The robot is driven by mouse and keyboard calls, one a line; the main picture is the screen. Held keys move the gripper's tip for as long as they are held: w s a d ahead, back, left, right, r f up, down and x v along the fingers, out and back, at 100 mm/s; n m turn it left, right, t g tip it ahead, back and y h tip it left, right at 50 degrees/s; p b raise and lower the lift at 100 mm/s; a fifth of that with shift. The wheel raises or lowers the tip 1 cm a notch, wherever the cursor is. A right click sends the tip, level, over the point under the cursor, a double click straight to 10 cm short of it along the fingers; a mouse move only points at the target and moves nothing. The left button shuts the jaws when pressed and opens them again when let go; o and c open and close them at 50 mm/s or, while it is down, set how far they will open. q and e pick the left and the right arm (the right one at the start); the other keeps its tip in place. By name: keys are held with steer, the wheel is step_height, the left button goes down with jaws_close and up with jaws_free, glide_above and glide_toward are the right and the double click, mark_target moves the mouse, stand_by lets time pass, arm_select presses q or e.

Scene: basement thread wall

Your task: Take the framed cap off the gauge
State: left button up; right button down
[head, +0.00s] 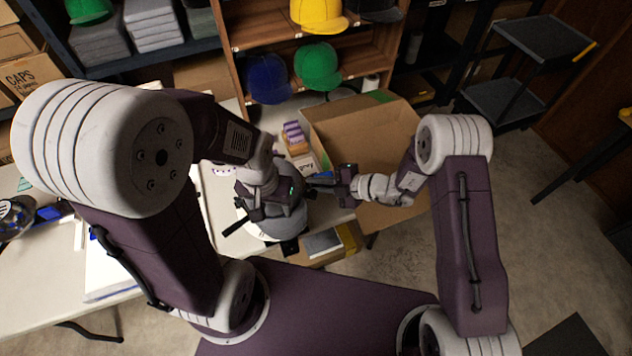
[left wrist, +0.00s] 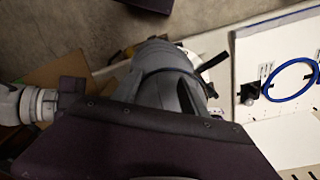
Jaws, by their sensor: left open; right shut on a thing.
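A grey rounded form, seemingly the framed cap (head: 288,224), sits at the table's right end in the head view. It fills the middle of the left wrist view (left wrist: 165,85), with a black strip (left wrist: 213,62) jutting from its far side. The gauge under it is mostly hidden. My left gripper (head: 275,207) is open, right over the cap; its fingertips are hard to make out. My right gripper (head: 318,182) reaches in from the right and is shut at the cap's side, seemingly on its edge. It also shows in the left wrist view (left wrist: 73,90).
An open cardboard box (head: 345,130) stands just behind the right gripper. Shelves with caps, including a green cap (head: 317,66), are at the back. A blue ring (left wrist: 290,78) lies on a white board.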

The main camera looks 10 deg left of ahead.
steer(key=shift+s+d+r+p, duration=0.15)
steer(key=shift+r+p, duration=0.65)
steer(key=shift+r, duration=0.6)
steer(key=r+p, duration=0.3)
steer(key=p, duration=0.1)
steer(key=shift+s+d+r, duration=0.15)
steer(key=shift+s+r, duration=0.15)
steer(key=shift+r, duration=0.05)
